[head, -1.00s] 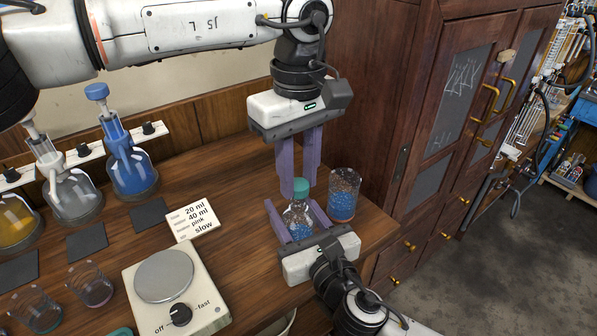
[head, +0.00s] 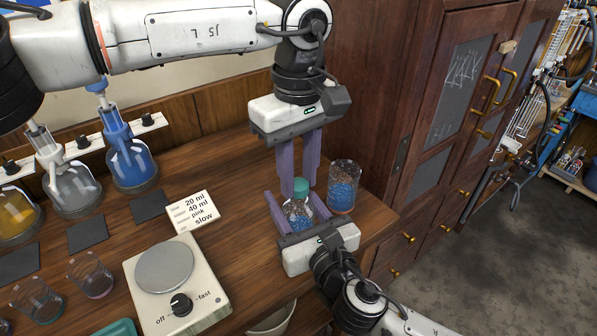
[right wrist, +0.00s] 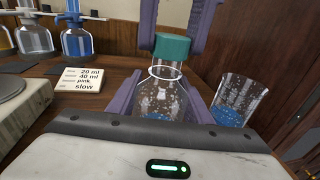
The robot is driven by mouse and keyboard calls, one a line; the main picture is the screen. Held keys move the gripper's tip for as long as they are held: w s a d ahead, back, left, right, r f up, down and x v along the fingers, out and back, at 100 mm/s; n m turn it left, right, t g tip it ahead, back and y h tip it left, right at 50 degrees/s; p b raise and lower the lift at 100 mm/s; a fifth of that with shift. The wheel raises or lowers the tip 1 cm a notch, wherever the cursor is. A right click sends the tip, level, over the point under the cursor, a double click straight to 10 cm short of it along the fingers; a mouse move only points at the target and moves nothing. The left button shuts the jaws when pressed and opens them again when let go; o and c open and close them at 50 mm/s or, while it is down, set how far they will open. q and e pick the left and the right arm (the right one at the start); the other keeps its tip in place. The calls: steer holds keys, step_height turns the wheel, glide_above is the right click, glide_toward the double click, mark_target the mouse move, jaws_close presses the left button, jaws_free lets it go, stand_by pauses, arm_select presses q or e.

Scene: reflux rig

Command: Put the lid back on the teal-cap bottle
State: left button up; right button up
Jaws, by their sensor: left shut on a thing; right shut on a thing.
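The bottle (head: 298,214) is clear glass with blue beads inside and stands upright near the right end of the bench. My right gripper (head: 299,221) is shut on its body from the front; the bottle (right wrist: 157,100) also shows in the right wrist view. The teal cap (head: 301,188) is at the top of the bottle's neck, and in the right wrist view the cap (right wrist: 171,47) sits at the mouth, a little tilted. My left gripper (head: 297,188), pointing down from above, is shut on the cap. I cannot tell whether the cap is fully seated.
A glass beaker (head: 343,188) with blue beads stands close to the right of the bottle. A stirrer plate (head: 201,295), a label card (head: 193,210) and several flasks, including a blue one (head: 131,166), are to the left. A wooden cabinet (head: 415,150) rises at the right.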

arm_select(q)
steer(key=shift+f, duration=0.45)
steer(key=m, duration=0.3)
steer(key=shift+m, duration=0.4)
steer(key=m, duration=1.2)
steer(key=o, duration=1.1)
